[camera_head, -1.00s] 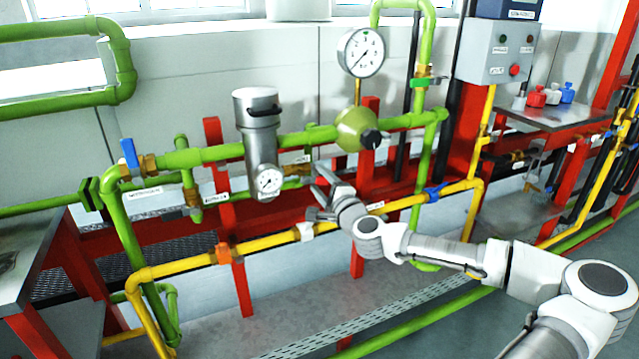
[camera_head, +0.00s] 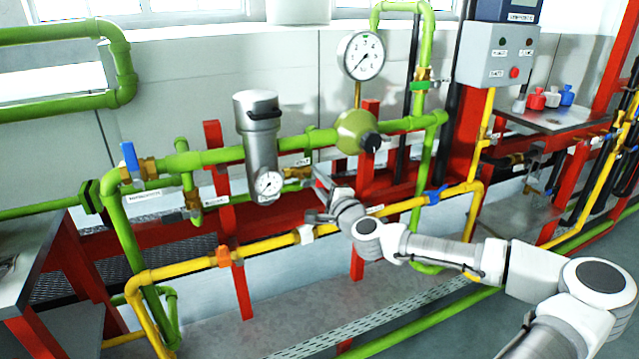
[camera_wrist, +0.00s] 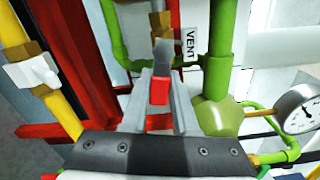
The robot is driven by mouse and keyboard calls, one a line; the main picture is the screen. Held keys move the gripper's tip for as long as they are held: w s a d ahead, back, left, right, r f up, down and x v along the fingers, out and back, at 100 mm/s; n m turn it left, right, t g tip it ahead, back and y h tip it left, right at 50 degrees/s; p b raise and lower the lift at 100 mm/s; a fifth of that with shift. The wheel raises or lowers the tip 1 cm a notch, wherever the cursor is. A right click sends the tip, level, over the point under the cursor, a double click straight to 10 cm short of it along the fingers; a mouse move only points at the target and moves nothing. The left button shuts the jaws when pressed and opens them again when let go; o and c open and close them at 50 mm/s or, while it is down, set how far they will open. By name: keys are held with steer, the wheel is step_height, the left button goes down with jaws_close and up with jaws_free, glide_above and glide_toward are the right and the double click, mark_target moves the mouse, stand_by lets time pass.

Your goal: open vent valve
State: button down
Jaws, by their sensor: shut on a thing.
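The vent valve has a brass body (camera_wrist: 161,22) and a grey lever (camera_wrist: 162,52). It sits beside the white VENT label (camera_wrist: 190,43) in the wrist view. In the head view its brass body (camera_head: 298,172) is on a short green branch right of the silver filter cylinder. My gripper (camera_wrist: 160,78) is at the lever, its two grey fingers on either side of it, shut on it. In the head view my gripper (camera_head: 318,178) reaches the valve from the lower right. The fingers hide part of the lever there. A red part shows between the fingers in the wrist view.
A yellow pipe (camera_head: 270,243) runs below my gripper. The filter cylinder (camera_head: 259,140) with a small gauge stands left of it. A green regulator (camera_head: 355,132) and large gauge (camera_head: 361,55) are above right. Red frame posts (camera_head: 232,250) stand behind.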

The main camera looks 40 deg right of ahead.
steer(key=shift+r+n+p, duration=0.25)
steer(key=shift+n, duration=0.45)
steer(key=shift+r+n+p, duration=0.2)
steer(key=shift+n, duration=0.5)
steer(key=c, duration=0.7)
jaws_free()
steer(key=shift+s, duration=0.2)
